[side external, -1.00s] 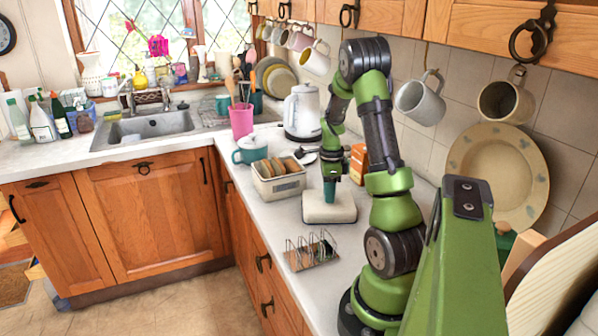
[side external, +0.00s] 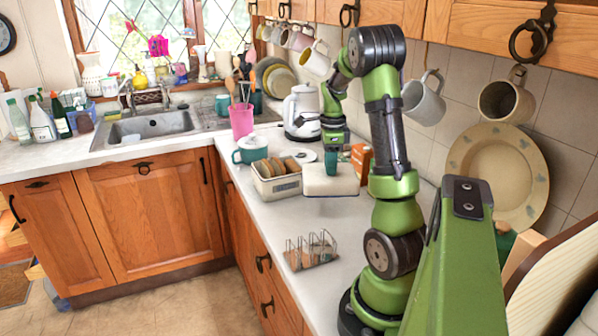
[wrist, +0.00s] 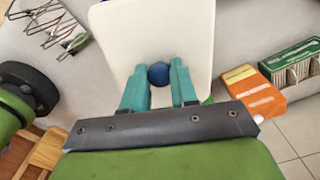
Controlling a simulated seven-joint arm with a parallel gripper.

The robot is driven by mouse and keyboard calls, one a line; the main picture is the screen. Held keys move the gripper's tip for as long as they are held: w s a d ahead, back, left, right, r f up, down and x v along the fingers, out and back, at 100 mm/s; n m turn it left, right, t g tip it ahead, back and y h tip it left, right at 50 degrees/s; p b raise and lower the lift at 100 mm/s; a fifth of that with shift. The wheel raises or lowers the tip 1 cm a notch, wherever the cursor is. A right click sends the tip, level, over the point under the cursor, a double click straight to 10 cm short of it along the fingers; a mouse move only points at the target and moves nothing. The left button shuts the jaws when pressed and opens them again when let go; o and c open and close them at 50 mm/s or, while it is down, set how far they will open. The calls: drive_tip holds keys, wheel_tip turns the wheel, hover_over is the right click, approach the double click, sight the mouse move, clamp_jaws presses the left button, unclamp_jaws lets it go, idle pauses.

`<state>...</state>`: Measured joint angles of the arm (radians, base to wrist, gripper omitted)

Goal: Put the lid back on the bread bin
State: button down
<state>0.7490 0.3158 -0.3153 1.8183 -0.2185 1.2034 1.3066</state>
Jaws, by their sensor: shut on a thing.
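The bread bin (side external: 281,188) is a cream, open-topped box with several slices of bread standing in it, on the counter left of my gripper in the side view. The lid (side external: 328,182) is a cream rounded slab, held roughly level above the counter just right of the bin and apart from it. In the wrist view the lid (wrist: 150,30) has a round blue knob (wrist: 159,73). My gripper (side external: 331,163) points down, its teal fingers shut on the knob; the fingers also show in the wrist view (wrist: 158,84). The bin is not in the wrist view.
A wire toast rack (side external: 311,252) stands on the counter nearer the camera. An orange box (side external: 361,160) is close behind the lid at right. The counter between rack and lid is clear.

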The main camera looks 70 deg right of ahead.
drive_tip(key=w+d+r+n, duration=0.2)
drive_tip(key=w+d+r, duration=0.1)
drive_tip(key=w, duration=0.6)
drive_tip(key=w+d+r+n, duration=0.2)
drive_tip(key=w+d+r, duration=0.1)
drive_tip(key=w, duration=0.7)
drive_tip(key=shift+s+a+f, duration=0.1)
drive_tip(key=shift+f, duration=1.4)
drive_tip(key=shift+s+f, duration=0.1)
drive_tip(key=shift+f, duration=1.4)
drive_tip(key=shift+f, duration=0.2)
drive_tip(key=shift+c, duration=1.6)
unclamp_jaws()
wheel_tip(320, 180, up, 7)
